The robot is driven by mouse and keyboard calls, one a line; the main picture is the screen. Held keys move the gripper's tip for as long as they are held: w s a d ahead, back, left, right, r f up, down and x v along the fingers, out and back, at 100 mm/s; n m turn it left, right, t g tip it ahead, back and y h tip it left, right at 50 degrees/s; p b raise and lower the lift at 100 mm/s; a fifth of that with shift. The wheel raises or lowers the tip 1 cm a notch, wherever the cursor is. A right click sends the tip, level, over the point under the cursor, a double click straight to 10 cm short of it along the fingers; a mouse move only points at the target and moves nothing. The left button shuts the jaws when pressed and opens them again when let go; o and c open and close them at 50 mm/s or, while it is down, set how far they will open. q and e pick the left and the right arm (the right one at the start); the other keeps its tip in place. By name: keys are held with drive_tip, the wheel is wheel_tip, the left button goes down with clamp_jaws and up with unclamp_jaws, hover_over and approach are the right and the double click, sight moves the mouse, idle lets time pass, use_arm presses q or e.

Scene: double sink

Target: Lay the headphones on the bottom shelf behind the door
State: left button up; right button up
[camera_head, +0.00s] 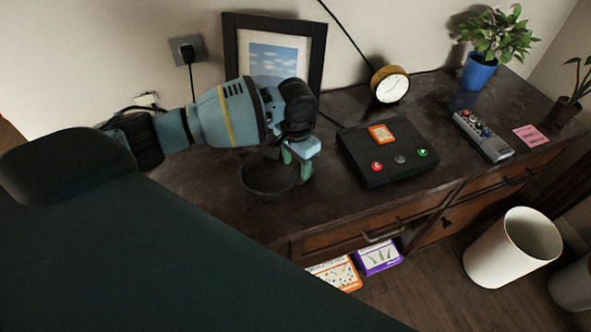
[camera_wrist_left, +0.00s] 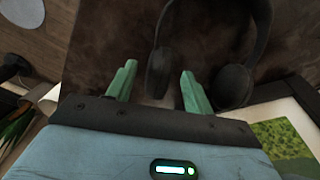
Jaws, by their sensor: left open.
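The black headphones (camera_head: 268,190) lie on the dark cabinet top at the left, partly hidden under my left gripper. My left gripper (camera_head: 300,165) is open and reaches down over them. In the left wrist view the headphones' band (camera_wrist_left: 265,30) is at the right, and one ear cup (camera_wrist_left: 160,75) shows between the two green fingertips. I cannot tell whether the fingers touch it. A dark knob or handle (camera_head: 447,222) shows on the cabinet front below the right drawer. The bottom shelf is not clearly in view. My right gripper is not in view.
A picture frame (camera_head: 315,50), a clock (camera_head: 390,86), a black button box (camera_head: 386,155), a remote (camera_head: 482,135) and a plant in a blue pot (camera_head: 478,72) stand on the cabinet. Colourful packets (camera_head: 378,257) show below the left drawer. A white bin (camera_head: 511,247) stands in front.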

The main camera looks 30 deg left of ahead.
use_arm(q)
wheel_tip(320, 180, up, 8)
drive_tip(key=shift+r+p, duration=0.2)
drive_tip(key=shift+p, duration=0.25)
